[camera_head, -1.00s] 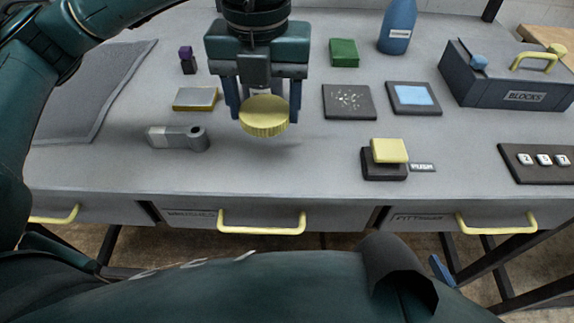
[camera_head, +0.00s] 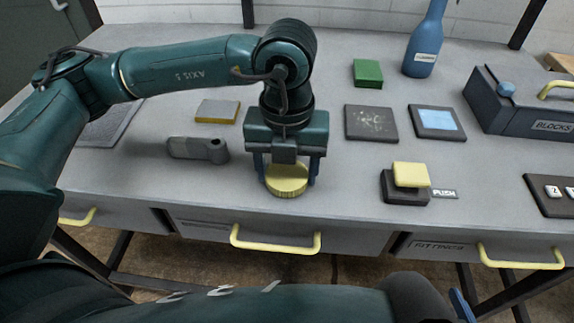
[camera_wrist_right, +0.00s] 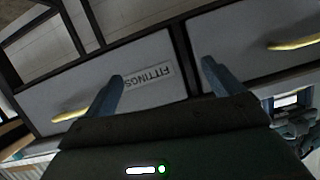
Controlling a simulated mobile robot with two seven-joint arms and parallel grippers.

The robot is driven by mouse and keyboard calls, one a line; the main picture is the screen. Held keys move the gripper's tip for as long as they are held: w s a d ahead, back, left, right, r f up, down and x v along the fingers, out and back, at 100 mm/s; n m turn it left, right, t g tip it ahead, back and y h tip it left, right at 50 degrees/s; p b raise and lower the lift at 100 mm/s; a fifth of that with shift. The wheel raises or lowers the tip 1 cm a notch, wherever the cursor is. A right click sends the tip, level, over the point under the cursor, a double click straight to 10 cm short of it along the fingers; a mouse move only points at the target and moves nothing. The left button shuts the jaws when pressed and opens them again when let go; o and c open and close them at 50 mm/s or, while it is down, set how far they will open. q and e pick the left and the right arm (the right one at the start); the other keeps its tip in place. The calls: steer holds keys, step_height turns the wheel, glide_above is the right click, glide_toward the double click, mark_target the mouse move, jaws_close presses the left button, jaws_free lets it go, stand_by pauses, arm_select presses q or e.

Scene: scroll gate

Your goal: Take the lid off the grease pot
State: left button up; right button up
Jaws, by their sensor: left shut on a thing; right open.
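The lid (camera_head: 287,181) is a round yellow disc with a ribbed rim. My left gripper (camera_head: 287,174) is shut on it, one blue finger on each side, pointing down. The lid is low over the front part of the bench, near the edge above the middle drawer; I cannot tell whether it touches the bench top. I cannot make out the grease pot; my left arm and gripper hide part of the bench. My right gripper (camera_wrist_right: 162,83) is open and empty in the right wrist view, in front of the drawers.
Left of the lid lies a grey piece with a round holed end (camera_head: 198,149). To its right are a yellow-topped push block (camera_head: 411,175) and two flat square plates (camera_head: 371,123). A blue bottle (camera_head: 425,45) and a blocks box (camera_head: 520,103) stand farther back. Yellow drawer handles (camera_head: 276,246) project in front.

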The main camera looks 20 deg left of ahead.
arm_select(q)
steer(key=shift+f, duration=0.15)
steer(key=o, duration=1.1)
arm_select(e)
steer(key=shift+d+r, duration=0.1)
steer(key=shift+r, duration=0.15)
